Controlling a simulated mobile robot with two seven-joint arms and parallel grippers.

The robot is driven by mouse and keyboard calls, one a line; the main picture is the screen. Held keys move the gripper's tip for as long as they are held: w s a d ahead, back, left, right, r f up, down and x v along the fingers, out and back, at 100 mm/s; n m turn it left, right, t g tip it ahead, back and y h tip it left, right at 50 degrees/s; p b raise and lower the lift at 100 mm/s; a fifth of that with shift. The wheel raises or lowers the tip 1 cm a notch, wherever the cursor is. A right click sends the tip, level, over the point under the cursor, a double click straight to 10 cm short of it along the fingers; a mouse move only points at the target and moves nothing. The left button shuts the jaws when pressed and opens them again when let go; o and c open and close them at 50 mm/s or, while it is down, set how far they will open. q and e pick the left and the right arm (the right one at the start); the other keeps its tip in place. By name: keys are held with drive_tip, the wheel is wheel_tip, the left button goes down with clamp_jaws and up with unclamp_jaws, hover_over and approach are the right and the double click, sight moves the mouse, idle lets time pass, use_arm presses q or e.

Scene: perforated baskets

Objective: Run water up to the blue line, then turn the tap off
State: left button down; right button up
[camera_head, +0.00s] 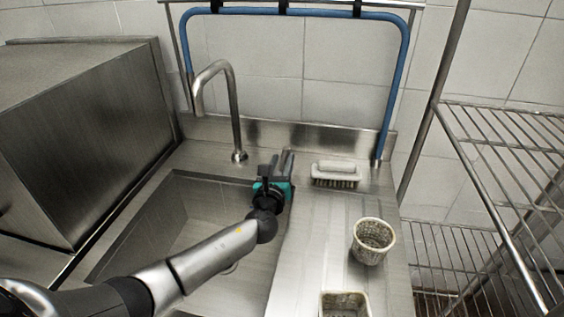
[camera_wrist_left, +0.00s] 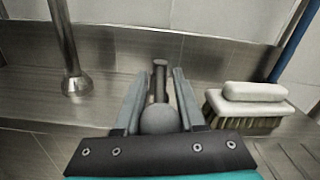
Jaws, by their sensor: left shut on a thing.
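The metal tap (camera_head: 236,110) stands behind the sink, its spout (camera_head: 198,100) curving over the basin; I see no stream from it. The tap's base also shows in the left wrist view (camera_wrist_left: 75,82). My left gripper (camera_head: 284,158) is to the right of the tap, at the sink's back right corner. In the left wrist view its fingers (camera_wrist_left: 159,80) are shut on a grey lever with a round knob (camera_wrist_left: 159,120). The sink basin (camera_head: 150,228) is partly hidden by my left arm. I cannot make out a blue line or water level in it. My right gripper is not in view.
A scrubbing brush (camera_head: 336,172) lies right of the gripper, also near it in the left wrist view (camera_wrist_left: 250,100). Perforated baskets (camera_head: 372,242) (camera_head: 345,304) stand on the right drainboard. A blue hose (camera_head: 300,11) runs along the wall. A wire rack (camera_head: 500,150) stands at right.

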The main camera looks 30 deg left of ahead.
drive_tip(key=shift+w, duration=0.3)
